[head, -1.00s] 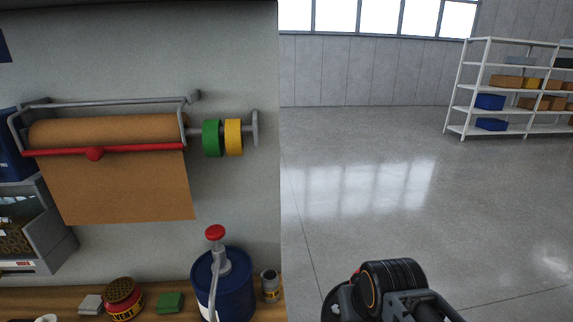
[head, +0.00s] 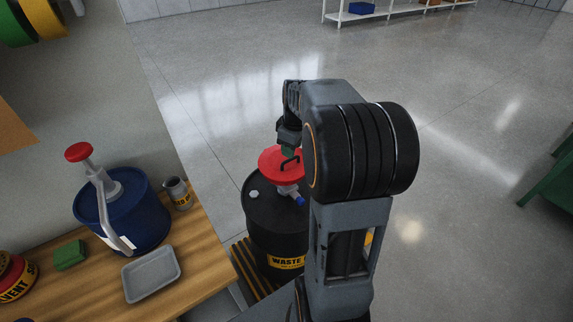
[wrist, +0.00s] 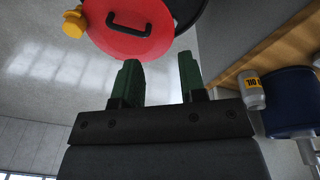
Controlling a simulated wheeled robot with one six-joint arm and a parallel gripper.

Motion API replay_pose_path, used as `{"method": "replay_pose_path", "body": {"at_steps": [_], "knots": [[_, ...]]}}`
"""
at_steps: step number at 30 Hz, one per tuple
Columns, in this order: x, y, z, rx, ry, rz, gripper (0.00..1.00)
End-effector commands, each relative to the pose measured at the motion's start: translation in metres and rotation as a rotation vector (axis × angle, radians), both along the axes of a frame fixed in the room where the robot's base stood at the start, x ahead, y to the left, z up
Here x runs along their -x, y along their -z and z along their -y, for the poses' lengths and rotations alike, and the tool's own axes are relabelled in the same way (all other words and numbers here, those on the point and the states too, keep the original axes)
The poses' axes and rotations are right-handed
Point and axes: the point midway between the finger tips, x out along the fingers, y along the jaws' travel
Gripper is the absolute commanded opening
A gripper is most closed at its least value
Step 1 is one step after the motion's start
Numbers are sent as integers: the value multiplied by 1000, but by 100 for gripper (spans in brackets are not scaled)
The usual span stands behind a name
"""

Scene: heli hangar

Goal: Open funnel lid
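The round red funnel lid (head: 268,160) sits on top of a black waste drum (head: 262,222) in the head view. A dark bar handle (head: 291,158) is on the lid. The lid (wrist: 148,45) and its black handle (wrist: 128,20) also show at the top of the wrist view. My gripper (head: 288,148) is over the lid, close to the handle, and partly hidden by my arm. In the wrist view, the two green fingers of my gripper (wrist: 158,68) are wide apart with nothing between them. The handle lies beyond the fingertips. The lid appears closed.
A wooden bench (head: 205,240) stands left of the drum. It carries a blue pump can (head: 125,215), a grey tray (head: 152,275), a small can (head: 177,193) and a green block (head: 70,254). Open floor (head: 450,150) lies to the right, with a green object (head: 553,180) at the edge.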

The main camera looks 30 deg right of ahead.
Motion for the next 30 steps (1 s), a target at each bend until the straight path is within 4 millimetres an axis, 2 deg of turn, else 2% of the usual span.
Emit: {"method": "replay_pose_path", "body": {"at_steps": [1,5,10,15,23,26,30], "knots": [[-8,6,10,10,-91,0,38],[-25,4,25,50,-368,11,38],[-39,-15,29,117,-692,40,38],[-41,-20,28,154,-911,45,38],[-41,-14,27,172,-1045,41,38],[-43,-3,27,172,-1051,40,38],[-48,21,27,170,-1051,39,38]]}}
